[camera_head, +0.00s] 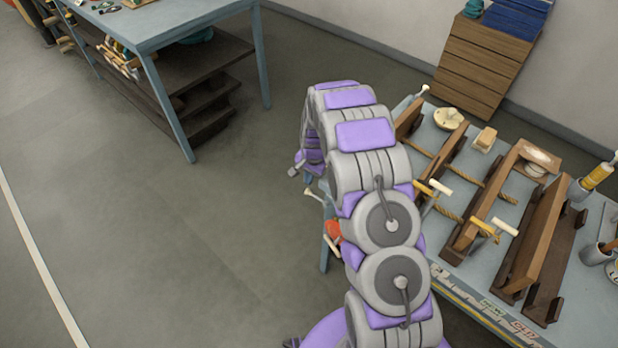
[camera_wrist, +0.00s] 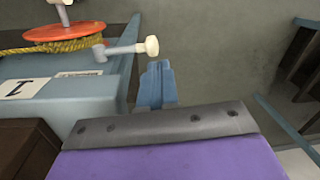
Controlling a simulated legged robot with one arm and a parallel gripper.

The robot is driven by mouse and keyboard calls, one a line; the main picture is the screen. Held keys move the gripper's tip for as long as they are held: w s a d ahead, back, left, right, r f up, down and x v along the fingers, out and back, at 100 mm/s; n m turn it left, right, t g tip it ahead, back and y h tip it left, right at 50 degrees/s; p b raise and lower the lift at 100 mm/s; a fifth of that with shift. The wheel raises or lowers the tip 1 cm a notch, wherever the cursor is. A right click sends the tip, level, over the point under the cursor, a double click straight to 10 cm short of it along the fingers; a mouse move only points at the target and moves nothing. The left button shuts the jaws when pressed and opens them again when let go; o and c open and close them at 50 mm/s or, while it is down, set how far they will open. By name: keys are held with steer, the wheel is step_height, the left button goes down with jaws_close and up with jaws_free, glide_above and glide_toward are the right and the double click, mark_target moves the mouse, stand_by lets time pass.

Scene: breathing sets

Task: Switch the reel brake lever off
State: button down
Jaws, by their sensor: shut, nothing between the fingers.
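The reel brake lever (camera_wrist: 125,49) is a grey arm ending in a pale round knob (camera_wrist: 151,46). It sticks out to the right beside an orange-red reel (camera_wrist: 67,33) wound with yellow rope. My gripper (camera_wrist: 157,70) shows as blue fingers, closed together and empty, just below the knob in the wrist view; I cannot tell whether they touch it. In the head view the reel (camera_head: 333,230) is partly hidden behind my arm at the bench's left end, with a pale-knobbed lever (camera_head: 309,192) near it.
A second table (camera_head: 165,30) stands at upper left. A wooden drawer unit (camera_head: 480,65) stands by the wall. The floor on the left is clear.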

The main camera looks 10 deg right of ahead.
steer(key=shift+r, duration=0.1)
step_height(320, 180, up, 13)
steer(key=w+d+p, duration=0.2)
steer(key=shift+f, duration=0.2)
steer(key=s+a+r+n+g, duration=0.1)
steer(key=s+r+n, duration=0.1)
steer(key=s+r, duration=0.7)
steer(key=s+a+r+n, duration=0.15)
steer(key=s+r, duration=0.45)
steer(key=s, duration=0.6)
steer(key=s+r+n, duration=0.1)
steer(key=s+n, duration=0.1)
steer(key=s, duration=1)
steer(key=s+r+n+g+h+b, duration=0.1)
steer(key=s+r+n, duration=0.1)
steer(key=s, duration=1)
steer(key=shift+s+d+n+b, duration=0.2)
steer(key=shift+n+b, duration=0.1)
steer(key=shift+n, duration=0.15)
